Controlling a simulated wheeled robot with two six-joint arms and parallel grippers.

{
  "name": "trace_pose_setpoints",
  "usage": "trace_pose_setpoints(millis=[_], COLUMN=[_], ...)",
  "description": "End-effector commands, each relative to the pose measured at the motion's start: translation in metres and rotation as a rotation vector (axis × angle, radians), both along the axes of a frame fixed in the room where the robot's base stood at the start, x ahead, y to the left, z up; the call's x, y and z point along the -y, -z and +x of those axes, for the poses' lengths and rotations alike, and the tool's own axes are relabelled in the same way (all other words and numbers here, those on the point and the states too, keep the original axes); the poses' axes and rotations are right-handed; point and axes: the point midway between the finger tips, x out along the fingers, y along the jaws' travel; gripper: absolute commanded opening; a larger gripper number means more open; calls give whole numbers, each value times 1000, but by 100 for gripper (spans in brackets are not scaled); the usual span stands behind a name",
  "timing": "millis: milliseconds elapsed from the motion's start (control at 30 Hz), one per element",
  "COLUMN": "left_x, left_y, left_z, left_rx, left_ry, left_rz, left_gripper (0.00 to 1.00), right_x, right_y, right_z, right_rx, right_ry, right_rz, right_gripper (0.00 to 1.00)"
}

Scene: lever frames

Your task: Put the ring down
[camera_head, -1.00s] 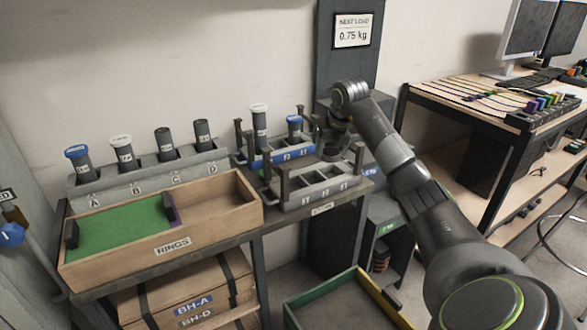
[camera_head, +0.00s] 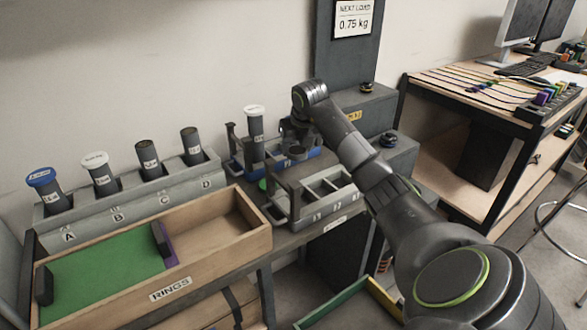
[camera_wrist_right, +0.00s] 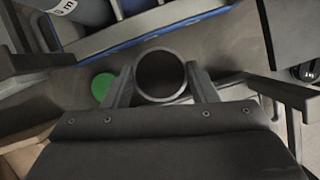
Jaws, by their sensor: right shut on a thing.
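My right gripper (camera_wrist_right: 161,85) is shut on a dark grey hollow ring (camera_wrist_right: 161,99), with one finger on each side of it in the wrist view. In the head view this gripper (camera_head: 297,150) is above the racks on the bench, at the blue rack and behind the grey rack's upright. The ring is hard to make out there. In the wrist view a green disc (camera_wrist_right: 101,86) lies left of the ring, on the dark bench top. My left gripper is not in view.
The blue rack (camera_head: 239,170) holds a white-capped tube (camera_head: 254,124). In front is a grey rack (camera_head: 300,218) with open compartments. At left stand a wooden RINGS tray (camera_head: 205,272) with green lining and a grey holder (camera_head: 142,205) with several tubes.

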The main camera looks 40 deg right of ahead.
Motion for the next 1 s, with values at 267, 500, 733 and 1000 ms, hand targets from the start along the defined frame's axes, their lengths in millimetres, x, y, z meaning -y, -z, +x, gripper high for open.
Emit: trace_pose_setpoints(millis=[267, 500, 733, 1000], left_x=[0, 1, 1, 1], left_y=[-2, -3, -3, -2], left_z=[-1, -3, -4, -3], left_rx=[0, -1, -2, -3], left_ry=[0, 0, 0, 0], left_rz=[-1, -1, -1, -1], left_gripper=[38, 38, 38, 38], right_x=[0, -1, 0, 0], right_y=[36, 66, 72, 75], right_z=[0, 0, 0, 0], right_rx=[0, -2, 2, 0], right_ry=[-1, 0, -1, -1], right_rz=[0, 2, 0, 0], right_gripper=[25, 25, 25, 63])
